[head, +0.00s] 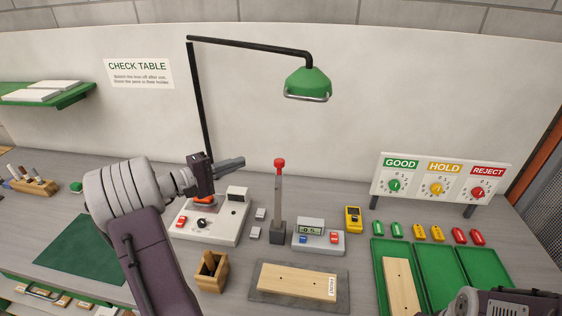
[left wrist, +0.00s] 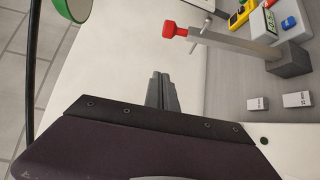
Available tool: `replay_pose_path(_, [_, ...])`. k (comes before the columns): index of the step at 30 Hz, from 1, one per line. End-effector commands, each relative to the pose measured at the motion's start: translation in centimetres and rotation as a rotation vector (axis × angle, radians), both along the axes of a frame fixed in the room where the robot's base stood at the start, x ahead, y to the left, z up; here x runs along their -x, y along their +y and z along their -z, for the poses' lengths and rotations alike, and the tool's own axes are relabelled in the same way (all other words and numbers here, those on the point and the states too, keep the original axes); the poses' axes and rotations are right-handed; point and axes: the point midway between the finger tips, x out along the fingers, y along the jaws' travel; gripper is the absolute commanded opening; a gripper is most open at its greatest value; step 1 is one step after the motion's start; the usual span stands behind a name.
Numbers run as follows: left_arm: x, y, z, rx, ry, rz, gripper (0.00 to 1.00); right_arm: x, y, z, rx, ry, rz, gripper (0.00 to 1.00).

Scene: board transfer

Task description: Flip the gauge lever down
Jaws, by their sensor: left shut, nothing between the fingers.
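The gauge lever is a grey upright bar (head: 278,205) with a red knob (head: 279,163), standing in a dark grey base block (head: 277,232) on the table. In the left wrist view the bar (left wrist: 222,43) and its red knob (left wrist: 169,30) lie at the upper right. A small gauge with a digital display (head: 310,230) stands just right of the base. My left gripper (head: 243,162) is shut and empty, raised to the left of the knob at about its height, apart from it. Its fingers (left wrist: 161,78) point towards the white wall panel. My right arm shows only partly at the lower right.
A white control box (head: 212,222) sits below my left gripper. A wooden board (head: 298,281) lies on a grey mat in front of the lever. A green lamp (head: 307,83) hangs above. Green trays (head: 440,262) and a yellow meter (head: 353,219) are to the right.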

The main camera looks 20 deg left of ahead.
Motion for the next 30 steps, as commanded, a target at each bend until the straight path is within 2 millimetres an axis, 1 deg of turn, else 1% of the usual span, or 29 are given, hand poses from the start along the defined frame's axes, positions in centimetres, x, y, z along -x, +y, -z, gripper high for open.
replay_pose_path(7, [-0.1,-0.2,0.0,0.000,0.004,0.002,0.00,0.0,0.0,-0.1,0.000,0.000,0.000,0.67])
replay_pose_path(10, [-0.9,-0.7,0.0,0.000,0.005,0.005,0.00,0.0,0.0,-0.5,0.000,0.000,0.000,0.67])
replay_pose_path(14, [-3.0,-2.0,0.0,0.002,0.006,0.008,0.00,0.0,0.0,-1.4,0.000,0.000,0.000,0.67])
replay_pose_path(18, [-5.7,-3.5,0.2,0.001,0.007,0.008,0.00,0.0,0.0,-2.4,0.000,0.000,0.000,0.67])
replay_pose_path(23, [-8.7,-5.2,0.5,0.000,0.007,0.007,0.00,0.0,0.0,-3.5,0.000,0.000,0.000,0.67])
replay_pose_path(25, [-7.9,-5.9,0.3,0.002,0.008,0.003,0.00,0.0,0.0,-4.1,0.000,0.000,0.000,0.67])
replay_pose_path(30, [-6.3,-7.3,0.3,0.001,0.008,0.003,0.00,0.0,0.0,-4.8,0.000,0.000,0.000,0.67])
